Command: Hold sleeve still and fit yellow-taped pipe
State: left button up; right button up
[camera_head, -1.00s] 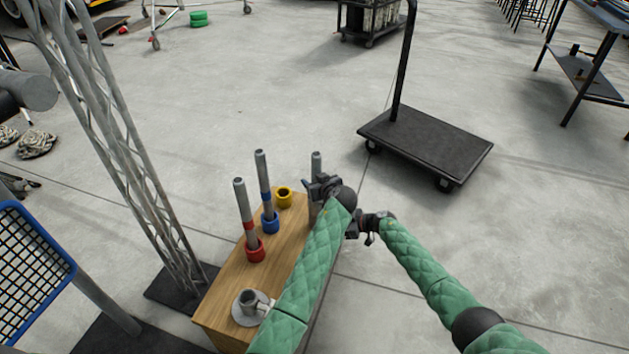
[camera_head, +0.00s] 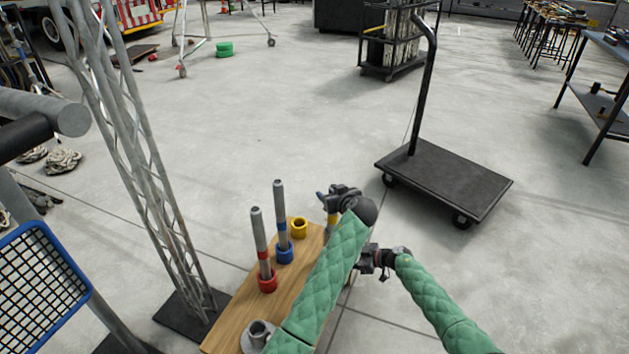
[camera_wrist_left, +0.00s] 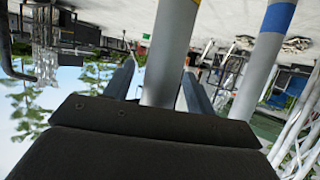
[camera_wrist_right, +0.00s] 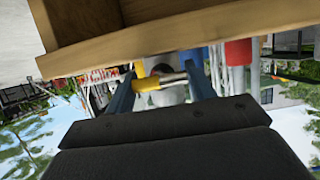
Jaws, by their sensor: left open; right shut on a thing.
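The yellow-taped pipe is grey; its yellow band (camera_head: 332,219) shows just below my left gripper (camera_head: 327,197), right of the wooden bench. In the left wrist view the grey pipe (camera_wrist_left: 172,45) stands between my open left fingers. In the head view my left forearm hides the right fingertips. The yellow sleeve (camera_head: 299,229) sits empty at the bench's far end, left of my left gripper.
On the bench (camera_head: 240,308), a red sleeve (camera_head: 267,283) and a blue sleeve (camera_head: 284,255) each hold an upright taped pipe. A grey flanged fitting (camera_head: 257,333) sits at the near end. A lattice truss stands left; a platform cart (camera_head: 445,180) stands right.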

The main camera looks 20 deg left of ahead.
pick_arm(q)
notch_tip(320, 180, up, 5)
jog(key=shift+r, duration=0.1)
jog(key=shift+s+a+r+n+g+y, duration=0.25)
jog(key=shift+a+n+g, duration=0.6)
jog(key=shift+n+g, duration=1.2)
jog(key=shift+s+a+n+g+y, duration=0.1)
jog(key=shift+s+a+n+g, duration=0.55)
jog(key=shift+n+g, duration=1.35)
jog(key=shift+s+a+r+n+g+y, duration=0.15)
jog(key=shift+a+n+g, duration=0.9)
jog(key=shift+n+g, duration=0.95)
jog(key=shift+w, duration=0.1)
